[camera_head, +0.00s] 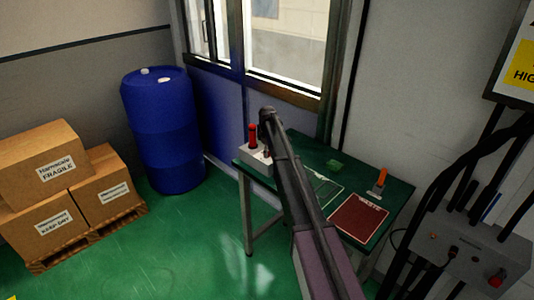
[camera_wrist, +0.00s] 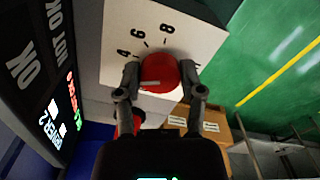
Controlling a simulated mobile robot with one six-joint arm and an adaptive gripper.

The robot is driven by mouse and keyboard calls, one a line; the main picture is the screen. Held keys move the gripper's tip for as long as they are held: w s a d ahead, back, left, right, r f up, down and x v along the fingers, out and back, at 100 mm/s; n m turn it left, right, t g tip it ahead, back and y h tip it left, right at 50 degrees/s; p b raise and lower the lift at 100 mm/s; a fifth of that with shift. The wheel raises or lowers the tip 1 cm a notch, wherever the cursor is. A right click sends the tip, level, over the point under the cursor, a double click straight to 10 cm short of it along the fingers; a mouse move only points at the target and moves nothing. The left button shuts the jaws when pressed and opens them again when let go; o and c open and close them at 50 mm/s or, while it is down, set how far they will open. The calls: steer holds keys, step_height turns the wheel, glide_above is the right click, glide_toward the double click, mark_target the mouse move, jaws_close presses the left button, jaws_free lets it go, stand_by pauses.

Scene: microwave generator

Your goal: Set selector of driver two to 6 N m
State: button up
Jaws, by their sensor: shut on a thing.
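A round red selector knob (camera_wrist: 158,72) sits on a pale panel (camera_wrist: 195,40) in the wrist view. The figures 4, 6 and 8 are printed in an arc above it, with short tick marks. A white line on the knob lies nearly level on its left half, below the 4. My gripper (camera_wrist: 160,76) is shut on the knob, one finger on each side. A black display reading "DRIVER 2" (camera_wrist: 55,128) with OK and NOT OK labels stands left of it. In the head view, a white box with a red driver (camera_head: 252,135) stands by my arm's end; the knob is hidden there.
A blue barrel (camera_head: 163,130) and cartons (camera_head: 65,180) stand left. A grey control box (camera_head: 470,250) with cables is right.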

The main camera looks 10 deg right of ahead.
steer(key=m, duration=0.6)
steer(key=shift+s+a, duration=0.1)
steer(key=shift+s, duration=0.15)
steer(key=m, duration=0.6)
steer(key=shift+m, duration=0.4)
steer(key=o, duration=1.2)
steer(key=shift+c, duration=0.2)
steer(key=shift+w, duration=0.1)
steer(key=s+r+n+p, duration=0.1)
steer(key=s, duration=4.4)
steer(key=shift+a+r+p, duration=0.15)
steer(key=shift+r+p, duration=0.2)
